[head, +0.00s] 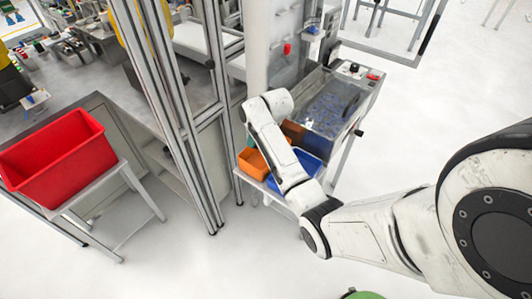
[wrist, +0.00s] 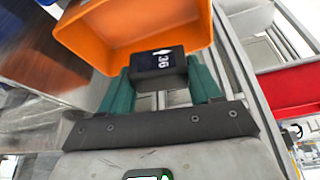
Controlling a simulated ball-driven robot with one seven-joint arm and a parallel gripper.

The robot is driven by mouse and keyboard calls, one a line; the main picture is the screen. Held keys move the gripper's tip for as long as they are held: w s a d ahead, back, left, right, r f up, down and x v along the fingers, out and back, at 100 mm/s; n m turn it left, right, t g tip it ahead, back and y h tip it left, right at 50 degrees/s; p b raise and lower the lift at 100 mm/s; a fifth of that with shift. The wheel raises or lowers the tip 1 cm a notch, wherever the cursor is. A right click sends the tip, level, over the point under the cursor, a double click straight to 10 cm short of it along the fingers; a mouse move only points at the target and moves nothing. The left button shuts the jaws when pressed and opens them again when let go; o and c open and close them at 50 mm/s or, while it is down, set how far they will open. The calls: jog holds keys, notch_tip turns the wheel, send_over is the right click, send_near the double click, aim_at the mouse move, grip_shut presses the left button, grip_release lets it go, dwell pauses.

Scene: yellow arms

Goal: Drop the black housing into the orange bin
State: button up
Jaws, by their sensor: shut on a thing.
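The black housing (wrist: 176,78), with a white "36" and an arrow on its face, is between the two green fingers of my gripper (wrist: 160,75) in the wrist view. My gripper is shut on it. The orange bin (wrist: 100,35) fills the top of the wrist view, its open inside facing the camera. The housing overlaps the bin's near edge in that picture; I cannot tell whether it is above the bin or in front of it. In the head view the orange bin (head: 252,165) shows partly, left of my forearm.
A blue bin (head: 312,163) stands right of the orange one, in front of a metal machine tray (head: 330,105). A red bin (head: 60,160) sits on a stand at the left. Upright aluminium frame posts (head: 180,110) stand between. The floor in front is mostly clear.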

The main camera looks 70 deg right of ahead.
jog(key=shift+m, duration=0.3)
jog(key=d+f+b, duration=0.1)
jog(key=b, duration=0.1)
jog(key=s+d+f+b, duration=0.1)
jog(key=f, duration=0.1)
jog(key=d+f+b, duration=0.1)
jog(key=b, duration=0.1)
jog(key=shift+s+d+f+b, duration=0.35)
jog(key=shift+s+f, duration=0.05)
jog(key=o, duration=1.1)
jog(key=v, duration=1.1)
jog(key=shift+a+f, duration=0.1)
